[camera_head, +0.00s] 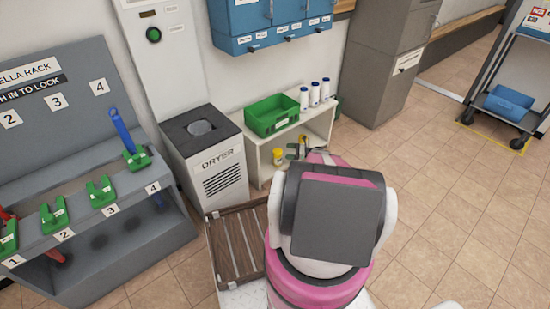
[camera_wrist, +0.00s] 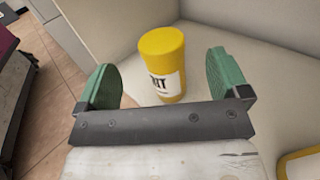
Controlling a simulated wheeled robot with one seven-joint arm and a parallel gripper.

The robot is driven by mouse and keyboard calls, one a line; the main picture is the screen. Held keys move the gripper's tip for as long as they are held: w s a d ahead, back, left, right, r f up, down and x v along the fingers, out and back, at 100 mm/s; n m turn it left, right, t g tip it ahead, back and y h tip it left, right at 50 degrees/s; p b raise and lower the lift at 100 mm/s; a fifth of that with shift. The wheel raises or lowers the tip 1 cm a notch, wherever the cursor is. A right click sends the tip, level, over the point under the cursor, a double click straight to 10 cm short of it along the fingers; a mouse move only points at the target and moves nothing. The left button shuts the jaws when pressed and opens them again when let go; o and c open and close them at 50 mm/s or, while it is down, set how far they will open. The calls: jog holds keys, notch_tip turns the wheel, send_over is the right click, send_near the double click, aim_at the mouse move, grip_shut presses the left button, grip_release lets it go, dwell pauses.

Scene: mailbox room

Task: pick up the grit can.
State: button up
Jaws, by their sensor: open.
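The grit can (camera_wrist: 162,62) is a yellow cylinder with a white label, of which "RIT" or so can be read. In the wrist view it stands on a pale shelf surface, ahead of my gripper (camera_wrist: 163,75). The gripper's two green fingers are spread wide, one on each side of the can in the picture, with visible space between. In the head view my gripper (camera_head: 297,152) is small, at the low white shelf, and partly hidden by my arm. Two yellow items show there, and their labels are too small to read.
The white shelf (camera_head: 254,153) has a side panel beyond the can. A green bin (camera_head: 272,115) and several white bottles stand on its top. Another yellow-edged item (camera_wrist: 298,165) shows at lower right in the wrist view. The dryer (camera_head: 206,160) stands left; open floor lies right.

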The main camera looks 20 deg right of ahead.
aim_at(277, 158)
notch_tip(277, 158, down, 8)
jog(key=shift+w+r, duration=0.1)
jog(key=shift+r, duration=0.1)
jog(key=shift+w+a+r, duration=0.15)
jog(key=shift+a, duration=0.3)
jog(key=shift+w+a+r, duration=0.15)
jog(key=shift+a, duration=0.25)
jog(key=shift+x, duration=2.85)
jog(key=shift+c, duration=0.3)
jog(key=c, duration=1.2)
jog(key=shift+r, duration=0.1)
jog(key=shift+c, duration=0.2)
